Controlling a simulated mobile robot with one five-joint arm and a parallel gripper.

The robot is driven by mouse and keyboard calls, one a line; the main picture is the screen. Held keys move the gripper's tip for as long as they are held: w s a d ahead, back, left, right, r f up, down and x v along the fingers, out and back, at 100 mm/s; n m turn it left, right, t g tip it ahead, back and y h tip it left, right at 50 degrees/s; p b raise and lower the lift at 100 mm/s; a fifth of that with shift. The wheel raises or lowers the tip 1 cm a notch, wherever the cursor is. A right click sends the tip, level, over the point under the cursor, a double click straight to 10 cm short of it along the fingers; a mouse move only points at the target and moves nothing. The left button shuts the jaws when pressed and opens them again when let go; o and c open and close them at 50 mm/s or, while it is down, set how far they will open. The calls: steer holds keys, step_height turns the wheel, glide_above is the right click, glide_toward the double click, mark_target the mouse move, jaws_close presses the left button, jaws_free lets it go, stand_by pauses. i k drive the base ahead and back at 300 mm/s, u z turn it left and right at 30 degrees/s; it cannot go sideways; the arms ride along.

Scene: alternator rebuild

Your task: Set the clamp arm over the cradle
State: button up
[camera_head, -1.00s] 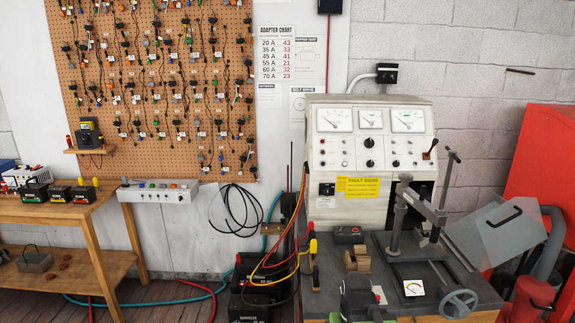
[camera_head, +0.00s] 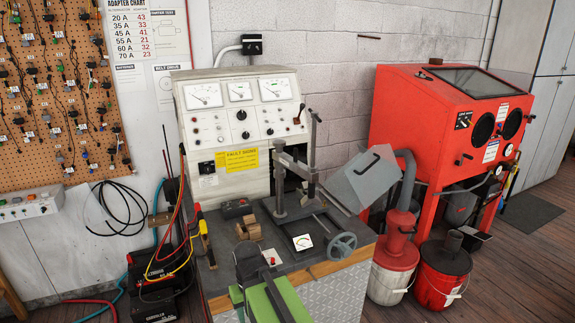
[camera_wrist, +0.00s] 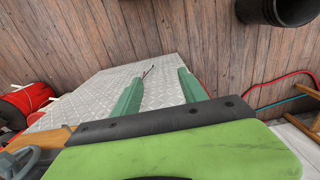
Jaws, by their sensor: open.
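The clamp arm (camera_head: 298,168) is a grey bar on an upright post on the test bench in the head view. It reaches right from the post, with a tall T-handled screw (camera_head: 313,150) at its outer end. The cradle is not clear; a low dark frame (camera_head: 318,222) lies on the bench top below the arm. My gripper (camera_wrist: 158,78) shows two green fingers, apart and empty, before the bench's tread-plate front in the wrist view. Green parts of mine (camera_head: 275,300) show at the bench's near edge in the head view, apart from the clamp arm.
Buckets (camera_head: 443,275) and a red cabinet (camera_head: 440,130) stand further right.

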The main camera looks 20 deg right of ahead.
mark_target(310, 175)
steer(key=z, duration=0.05)
steer(key=k, duration=0.1)
steer(key=u, duration=3.15)
steer(key=k, duration=0.95)
steer(key=z, duration=1.45)
steer(key=i, duration=1)
steer(key=u, duration=0.05)
